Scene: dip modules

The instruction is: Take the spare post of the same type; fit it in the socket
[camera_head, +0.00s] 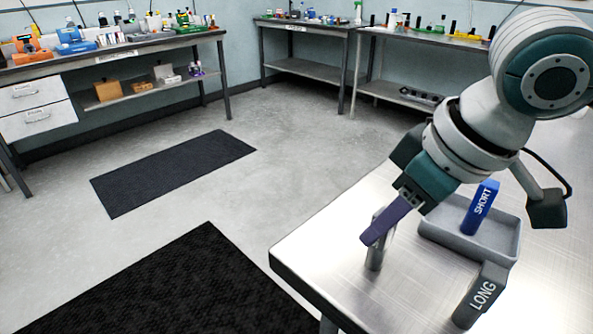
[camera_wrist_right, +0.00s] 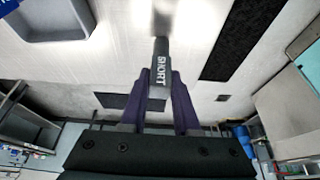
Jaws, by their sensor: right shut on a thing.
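My right gripper (camera_head: 372,238) has purple fingers and is shut on a grey post marked SHORT (camera_wrist_right: 160,62), whose label shows in the wrist view between the fingertips (camera_wrist_right: 160,82). In the head view, a grey metallic upright cylinder (camera_head: 376,258) shows below the fingers near the table's left edge; I cannot tell whether it is the post, the socket or both. A blue post marked SHORT (camera_head: 481,208) stands slightly tilted in a grey tray (camera_head: 440,236). A dark grey piece marked LONG (camera_head: 482,296) is in front of the tray. My left gripper is out of view.
The tray also shows in the wrist view (camera_wrist_right: 88,20). Dark mats (camera_head: 175,170) lie on the floor. Cluttered benches (camera_head: 120,45) stand along the far walls.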

